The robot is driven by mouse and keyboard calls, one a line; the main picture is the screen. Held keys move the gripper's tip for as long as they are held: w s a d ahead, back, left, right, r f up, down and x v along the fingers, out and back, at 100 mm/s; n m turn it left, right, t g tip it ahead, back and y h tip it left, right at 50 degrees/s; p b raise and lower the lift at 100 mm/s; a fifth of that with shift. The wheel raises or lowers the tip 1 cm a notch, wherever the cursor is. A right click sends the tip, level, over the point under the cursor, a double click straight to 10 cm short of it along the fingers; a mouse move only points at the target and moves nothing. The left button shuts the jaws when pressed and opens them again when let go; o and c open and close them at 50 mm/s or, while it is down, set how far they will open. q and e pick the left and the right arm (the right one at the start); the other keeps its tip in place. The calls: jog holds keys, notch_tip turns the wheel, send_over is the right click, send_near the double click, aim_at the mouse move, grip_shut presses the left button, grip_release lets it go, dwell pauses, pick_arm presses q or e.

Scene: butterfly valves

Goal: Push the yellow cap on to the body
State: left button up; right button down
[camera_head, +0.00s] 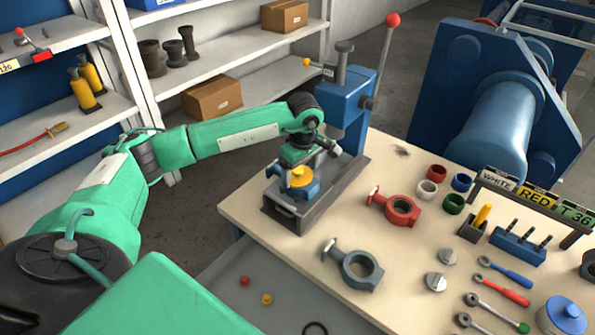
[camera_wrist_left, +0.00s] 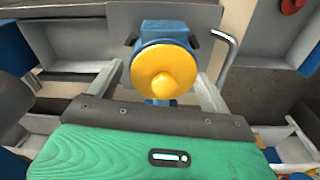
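The yellow cap (camera_head: 299,177) sits on or just over the blue body (camera_head: 312,188), on the dark base of the blue press; I cannot tell whether it is seated. My left gripper (camera_head: 300,160) is right above the cap. In the wrist view its fingers (camera_wrist_left: 160,82) stand apart on either side of the cap, with small gaps. My right gripper is not in view.
The blue press (camera_head: 345,112) with a red-knobbed lever (camera_head: 393,20) rises just behind the cap. A red valve body (camera_head: 400,210) and a grey one (camera_head: 357,268) lie on the beige table (camera_head: 310,255). Coloured rings and tools fill the right side. Shelves stand at the left.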

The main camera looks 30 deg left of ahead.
aim_at(298, 178)
pick_arm(q)
jog(key=shift+o, duration=0.5)
jog(key=f, duration=0.1)
jog(key=s+f, duration=0.1)
jog(key=shift+d+f+g, duration=0.15)
jog(key=shift+f+g, duration=0.15)
jog(key=shift+f, duration=0.1)
jog(key=shift+w+a+f, duration=0.35)
jog(key=shift+w+a, duration=0.15)
jog(key=shift+a, duration=0.05)
jog(key=shift+s+d+r, duration=0.15)
jog(key=shift+s+r, duration=0.05)
jog(key=shift+r, duration=0.2)
jog(key=shift+w+f, duration=0.1)
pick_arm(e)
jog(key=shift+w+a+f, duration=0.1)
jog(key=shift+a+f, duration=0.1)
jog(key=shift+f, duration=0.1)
pick_arm(q)
jog(key=shift+r, duration=0.2)
